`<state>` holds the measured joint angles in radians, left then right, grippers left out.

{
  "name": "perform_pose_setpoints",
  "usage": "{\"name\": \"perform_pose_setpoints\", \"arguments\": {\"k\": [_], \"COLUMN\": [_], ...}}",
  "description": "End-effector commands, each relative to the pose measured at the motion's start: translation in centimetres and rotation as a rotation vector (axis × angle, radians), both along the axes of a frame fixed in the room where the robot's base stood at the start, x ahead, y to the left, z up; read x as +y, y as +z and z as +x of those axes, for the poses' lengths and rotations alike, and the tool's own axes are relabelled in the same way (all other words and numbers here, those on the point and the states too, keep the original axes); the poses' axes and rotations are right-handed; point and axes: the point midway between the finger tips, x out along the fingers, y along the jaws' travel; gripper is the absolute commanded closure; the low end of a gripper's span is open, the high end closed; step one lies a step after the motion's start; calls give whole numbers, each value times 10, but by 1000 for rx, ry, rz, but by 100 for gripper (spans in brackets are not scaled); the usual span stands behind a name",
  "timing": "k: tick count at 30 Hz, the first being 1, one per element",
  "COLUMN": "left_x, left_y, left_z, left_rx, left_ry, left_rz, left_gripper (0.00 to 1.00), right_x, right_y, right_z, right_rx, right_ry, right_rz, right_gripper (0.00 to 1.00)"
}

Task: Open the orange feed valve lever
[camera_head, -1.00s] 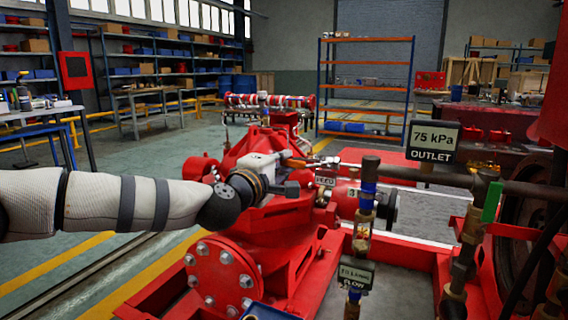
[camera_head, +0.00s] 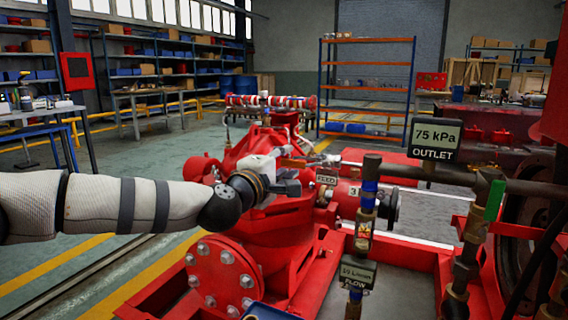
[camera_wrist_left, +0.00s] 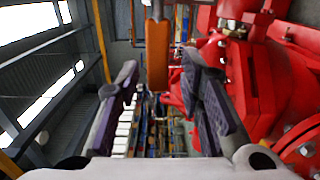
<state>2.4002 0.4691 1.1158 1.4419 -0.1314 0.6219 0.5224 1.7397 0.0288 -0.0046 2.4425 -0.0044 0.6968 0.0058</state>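The orange lever (camera_wrist_left: 158,52) hangs in the upper middle of the left wrist view, with its lower end between the lines of my two fingers. In the head view an orange-brown piece, likely this lever (camera_head: 293,162), shows small beside my left gripper (camera_head: 287,175), near the FEED tag (camera_head: 327,179). My left gripper also shows in the wrist view (camera_wrist_left: 162,95); its dark fingers are spread, with a gap between them and nothing gripped. Contact with the lever cannot be told. The valve body is mostly hidden. My right gripper is out of view.
The red pump (camera_head: 275,235) lies under and beside my left gripper. The flow display (camera_head: 357,272) and outlet display (camera_head: 435,139), reading 75 kPa, stand by pipework to the right. A green handle (camera_head: 494,200) sits on that pipework. Open floor lies left of the pump.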

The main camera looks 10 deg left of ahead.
Motion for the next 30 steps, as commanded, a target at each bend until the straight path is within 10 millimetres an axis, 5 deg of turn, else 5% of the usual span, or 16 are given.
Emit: {"name": "perform_pose_setpoints", "arguments": {"k": [7, 19, 30], "left_x": [6, 34, 37], "left_y": [1, 1, 0], "left_z": [-15, -104, -114], "left_rx": [-1, -1, -1], "left_ry": [0, 0, 0], "left_rz": [0, 0, 1], "left_gripper": [66, 66, 66], "right_x": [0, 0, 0], "right_y": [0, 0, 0], "right_z": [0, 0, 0], "right_rx": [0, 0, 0], "right_ry": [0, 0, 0], "right_rz": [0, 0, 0], "right_gripper": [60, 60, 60]}}
